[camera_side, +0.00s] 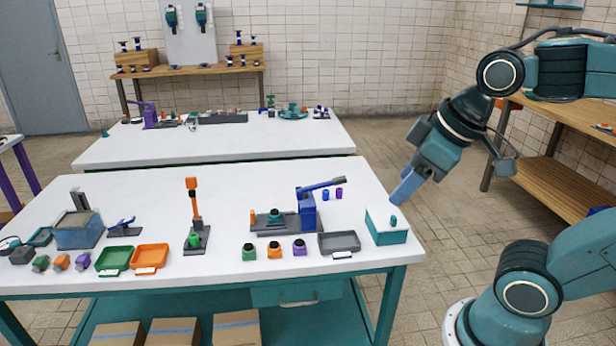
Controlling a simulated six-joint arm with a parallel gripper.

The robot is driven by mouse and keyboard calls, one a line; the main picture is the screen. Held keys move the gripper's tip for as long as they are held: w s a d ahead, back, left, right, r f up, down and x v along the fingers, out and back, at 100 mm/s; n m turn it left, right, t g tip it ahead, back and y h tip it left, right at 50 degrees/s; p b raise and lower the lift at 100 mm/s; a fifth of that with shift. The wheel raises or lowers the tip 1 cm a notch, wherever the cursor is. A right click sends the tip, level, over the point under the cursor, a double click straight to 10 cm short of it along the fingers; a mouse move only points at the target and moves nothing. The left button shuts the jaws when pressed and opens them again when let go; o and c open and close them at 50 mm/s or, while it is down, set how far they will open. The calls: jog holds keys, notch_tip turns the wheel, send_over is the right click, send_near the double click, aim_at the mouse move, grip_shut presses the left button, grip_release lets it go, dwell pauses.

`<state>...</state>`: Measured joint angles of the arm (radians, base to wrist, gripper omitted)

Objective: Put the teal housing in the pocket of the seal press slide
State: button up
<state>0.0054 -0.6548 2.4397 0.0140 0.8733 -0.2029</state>
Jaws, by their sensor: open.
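The seal press (308,212) is a blue column with a lever, standing on the white table right of centre. Its dark grey slide (259,224) reaches out to the left. The teal housing (275,215) is a small round part on this slide; it looks seated at the pocket, but I cannot tell how deep. My gripper (394,202) is open, pointing down-left, at the table's right end, well right of the press and apart from the housing. Nothing shows between its fingers, though they are seen nearly edge-on.
Green (249,253), orange (274,251) and purple (299,249) housings stand in front of the press. A grey tray (339,243) and a teal box (388,238) with a light top lie to the right. An orange-handled press (195,215) stands left. Free table lies behind.

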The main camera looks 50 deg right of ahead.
jog(key=shift+s+a+f+m, duration=0.1)
jog(key=shift+s+f+m, duration=0.15)
jog(key=shift+s+m, duration=0.4)
jog(key=shift+s+a+f+m, duration=0.1)
jog(key=shift+s+f+m, duration=0.1)
jog(key=shift+s+m, duration=0.4)
